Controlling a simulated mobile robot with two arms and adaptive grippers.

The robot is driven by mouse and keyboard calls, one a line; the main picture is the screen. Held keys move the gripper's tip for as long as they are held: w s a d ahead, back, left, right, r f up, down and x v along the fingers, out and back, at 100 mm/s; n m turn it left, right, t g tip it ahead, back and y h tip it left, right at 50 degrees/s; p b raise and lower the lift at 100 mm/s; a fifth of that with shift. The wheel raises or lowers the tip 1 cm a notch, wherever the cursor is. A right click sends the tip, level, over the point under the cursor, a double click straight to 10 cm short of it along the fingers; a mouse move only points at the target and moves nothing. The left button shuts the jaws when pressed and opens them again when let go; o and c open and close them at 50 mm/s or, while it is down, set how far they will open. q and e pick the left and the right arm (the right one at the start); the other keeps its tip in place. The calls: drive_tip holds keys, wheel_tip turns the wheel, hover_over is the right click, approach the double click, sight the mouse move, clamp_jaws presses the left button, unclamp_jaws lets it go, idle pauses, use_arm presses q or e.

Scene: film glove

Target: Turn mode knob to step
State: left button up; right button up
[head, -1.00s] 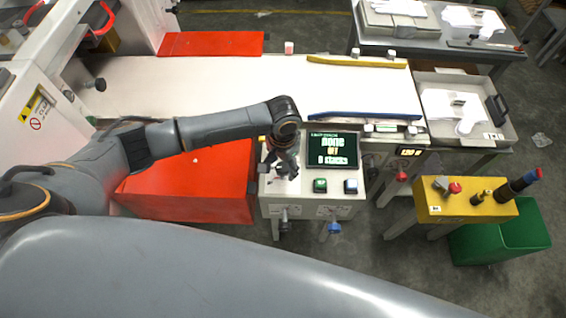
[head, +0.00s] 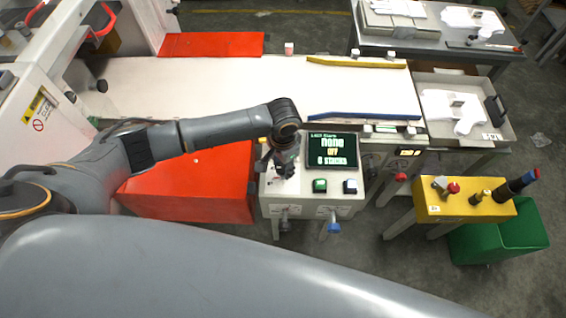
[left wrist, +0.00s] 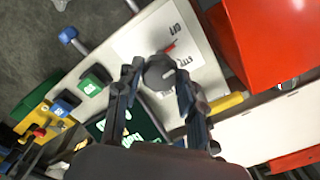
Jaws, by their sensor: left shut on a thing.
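The mode knob (left wrist: 158,72) is a dark round knob on the pale panel (left wrist: 205,85) of the control box. In the left wrist view it sits between the two fingers of my left gripper (left wrist: 157,78), which is shut on it. A red mark and small printed labels lie beside the knob; one seems to read OFF. In the head view my left gripper (head: 284,168) points down at the left of the control box (head: 320,206) and hides the knob. The screen (head: 332,151) on the box shows OFF in yellow. My right gripper is out of view.
A green button (head: 320,186) and a white-and-blue button (head: 350,186) sit right of my gripper. A red block (head: 190,185) stands left of the box. The pale table (head: 220,90) lies behind. A yellow stand (head: 465,205) and green bin (head: 525,240) stand right.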

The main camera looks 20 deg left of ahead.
use_arm(q)
drive_tip(key=m+p, duration=0.1)
drive_tip(key=m, duration=0.1)
drive_tip(key=shift+r+m+p, duration=0.15)
drive_tip(key=shift+m+p, duration=0.15)
drive_tip(key=m+p, duration=0.1)
drive_tip(key=m, duration=0.1)
drive_tip(key=shift+m, duration=0.3)
drive_tip(key=m+p, duration=0.1)
drive_tip(key=m, duration=0.4)
drive_tip(key=shift+m, duration=0.3)
drive_tip(key=o, duration=1.2)
